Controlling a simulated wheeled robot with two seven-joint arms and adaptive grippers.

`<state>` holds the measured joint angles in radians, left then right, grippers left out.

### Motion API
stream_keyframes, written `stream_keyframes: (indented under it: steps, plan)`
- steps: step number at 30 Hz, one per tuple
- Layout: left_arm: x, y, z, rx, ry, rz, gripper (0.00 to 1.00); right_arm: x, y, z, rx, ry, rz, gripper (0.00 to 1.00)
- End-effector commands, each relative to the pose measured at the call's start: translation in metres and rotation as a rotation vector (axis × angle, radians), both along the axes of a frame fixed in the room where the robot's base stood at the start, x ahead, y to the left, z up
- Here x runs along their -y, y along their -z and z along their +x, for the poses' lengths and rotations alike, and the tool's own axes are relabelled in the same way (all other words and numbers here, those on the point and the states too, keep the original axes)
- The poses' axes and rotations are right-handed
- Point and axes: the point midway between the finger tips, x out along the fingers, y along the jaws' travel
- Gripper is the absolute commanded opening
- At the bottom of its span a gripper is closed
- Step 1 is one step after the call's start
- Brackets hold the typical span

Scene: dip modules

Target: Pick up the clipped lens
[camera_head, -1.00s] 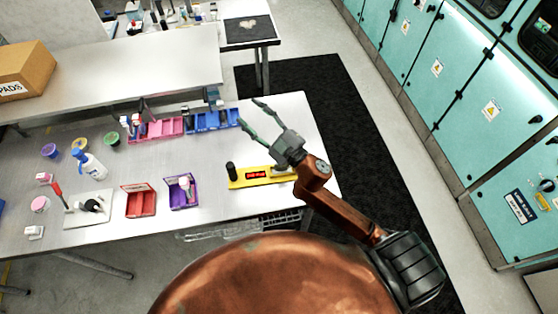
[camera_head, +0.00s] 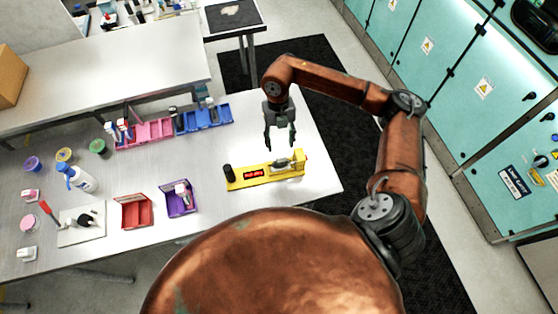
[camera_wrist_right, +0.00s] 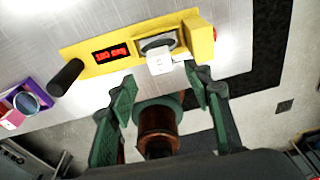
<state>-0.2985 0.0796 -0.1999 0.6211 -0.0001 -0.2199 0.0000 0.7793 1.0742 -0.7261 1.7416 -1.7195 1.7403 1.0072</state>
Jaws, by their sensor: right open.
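A yellow device (camera_head: 236,183) with a red display lies near the table's right front. A small white block (camera_wrist_right: 160,64), which may be the clip of the clipped lens, sits at a grey slot in its right part; a grey-white piece (camera_head: 283,162) shows there in the head view. My right gripper (camera_head: 280,146) is open and empty, pointing down above and just behind that part. In the right wrist view its fingers (camera_wrist_right: 161,76) frame the white block, apart from it. My left gripper is out of view.
A purple box (camera_head: 170,202) holds a small pinkish-white item; a round bluish disc (camera_wrist_right: 26,102) shows there in the wrist view. A red box (camera_head: 135,213), blue bin (camera_head: 205,120) and pink bin (camera_head: 150,131) stand nearby. A black post (camera_head: 229,173) rises at the device's left end.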

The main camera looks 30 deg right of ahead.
Motion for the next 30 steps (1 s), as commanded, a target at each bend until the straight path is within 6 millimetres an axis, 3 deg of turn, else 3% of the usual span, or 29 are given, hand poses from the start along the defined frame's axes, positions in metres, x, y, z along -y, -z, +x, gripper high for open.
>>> stream_keyframes:
  steps: [18, 26, 30]
  plan:
    - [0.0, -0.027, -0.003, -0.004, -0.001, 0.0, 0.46, -0.003, 0.07, -0.01, -0.003, -0.001, -0.001, 0.46]
    - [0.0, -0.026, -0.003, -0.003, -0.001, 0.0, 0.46, -0.003, 0.074, -0.01, -0.002, -0.002, -0.001, 0.46]
    - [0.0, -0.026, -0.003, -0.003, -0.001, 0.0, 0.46, -0.003, 0.074, -0.01, -0.002, -0.002, 0.0, 0.37]
